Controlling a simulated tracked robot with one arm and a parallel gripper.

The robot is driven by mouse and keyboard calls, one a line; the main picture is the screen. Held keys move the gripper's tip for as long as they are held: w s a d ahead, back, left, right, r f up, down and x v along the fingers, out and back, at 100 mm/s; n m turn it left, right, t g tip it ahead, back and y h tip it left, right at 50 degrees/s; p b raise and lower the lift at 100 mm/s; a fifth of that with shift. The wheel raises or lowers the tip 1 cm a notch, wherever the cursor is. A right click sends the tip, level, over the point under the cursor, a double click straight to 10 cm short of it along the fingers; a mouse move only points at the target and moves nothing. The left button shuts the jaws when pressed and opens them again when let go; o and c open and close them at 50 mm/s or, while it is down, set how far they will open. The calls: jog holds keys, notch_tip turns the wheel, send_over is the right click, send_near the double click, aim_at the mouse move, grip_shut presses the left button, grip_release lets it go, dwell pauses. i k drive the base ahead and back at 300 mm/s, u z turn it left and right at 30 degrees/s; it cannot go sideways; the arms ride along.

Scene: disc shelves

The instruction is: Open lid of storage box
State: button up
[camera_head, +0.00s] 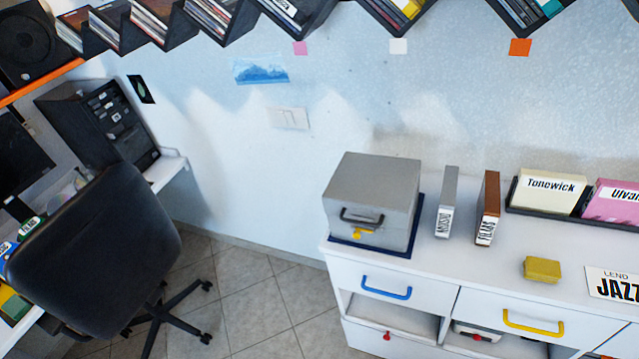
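The storage box (375,190) is a grey box standing on a dark blue mat (350,244) at the left end of a white cabinet. Its lid (378,176) looks closed. A dark handle (361,217) is on its front face, with a small yellow latch or tag (363,234) below it. My gripper does not show in this view, so its state and its place relative to the box are hidden.
The white cabinet (480,272) also bears a grey and a brown binder (488,207), a yellow block (541,269) and trayed boxes on the right. A black office chair (95,250) stands at the left. Zigzag disc shelves hang above. Tiled floor (255,300) is clear between chair and cabinet.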

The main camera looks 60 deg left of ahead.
aim_at(366, 190)
jog(key=u, duration=0.05)
jog(key=k, duration=0.35)
jog(key=u, duration=0.8)
jog(key=i, duration=1.05)
jog(key=u, duration=1.3)
jog(key=k, duration=1.2)
jog(key=z, duration=0.55)
